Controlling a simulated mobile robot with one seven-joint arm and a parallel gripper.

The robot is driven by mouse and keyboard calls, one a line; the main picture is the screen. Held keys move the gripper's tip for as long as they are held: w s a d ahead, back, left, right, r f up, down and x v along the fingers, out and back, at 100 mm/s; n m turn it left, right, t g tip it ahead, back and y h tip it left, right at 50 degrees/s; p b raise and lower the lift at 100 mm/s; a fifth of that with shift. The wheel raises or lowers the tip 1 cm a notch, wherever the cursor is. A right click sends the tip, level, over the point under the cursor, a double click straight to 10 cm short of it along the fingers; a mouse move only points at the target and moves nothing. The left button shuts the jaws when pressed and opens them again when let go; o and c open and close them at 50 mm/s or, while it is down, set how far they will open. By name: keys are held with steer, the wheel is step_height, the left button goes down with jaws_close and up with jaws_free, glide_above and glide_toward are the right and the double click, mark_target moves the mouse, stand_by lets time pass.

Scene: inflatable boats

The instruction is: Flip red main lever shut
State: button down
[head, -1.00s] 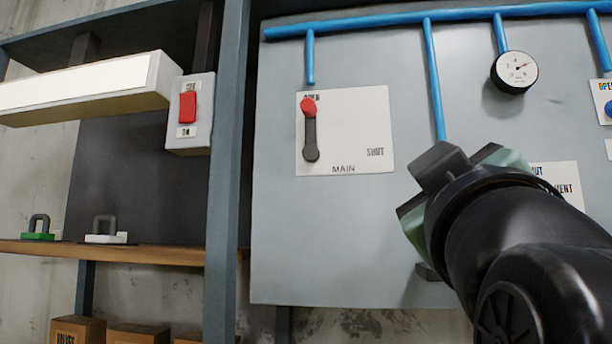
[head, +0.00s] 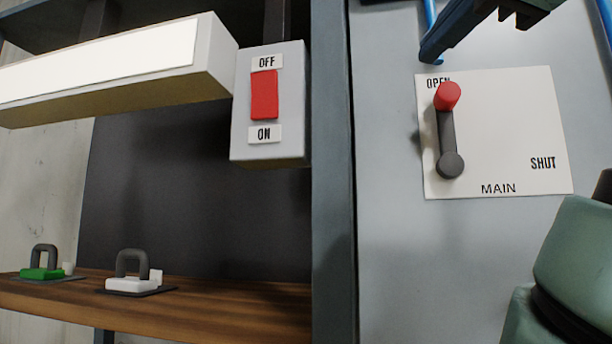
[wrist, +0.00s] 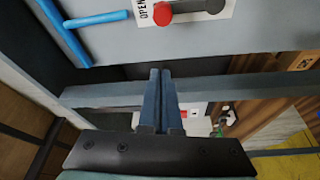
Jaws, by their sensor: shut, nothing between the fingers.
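The main lever has a red knob (head: 447,96) on a dark grey arm (head: 446,130) that stands upright from a round pivot on a white plate (head: 510,140). The knob is at the OPEN label; the SHUT label is at the plate's right. My gripper (head: 430,54) is just above the knob in the head view, fingers together and empty, apart from the lever in the picture. In the wrist view the shut fingers (wrist: 161,73) point away, and the red knob (wrist: 162,14) is at the top edge. The depth gap is unclear.
A switch box with a red rocker (head: 264,94) is left of a grey upright post (head: 333,170). A wooden shelf (head: 200,305) holds a green and a white shackle-like piece. A blue pipe (wrist: 100,19) runs near the plate. The panel below the plate is clear.

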mark_target(449, 130)
steer(key=w+r+p, duration=0.1)
steer(key=w+p, duration=0.6)
steer(key=w, duration=0.3)
steer(key=d, duration=0.2)
steer(key=s+d+f+p, duration=0.1)
steer(key=shift+s+d+f, duration=0.1)
steer(key=shift+d, duration=0.1)
steer(key=shift+a, duration=0.1)
steer(key=shift+s+d+m+b, duration=0.1)
steer(key=shift+d+m+b, duration=0.2)
steer(key=shift+m, duration=0.1)
steer(key=shift+d, duration=0.1)
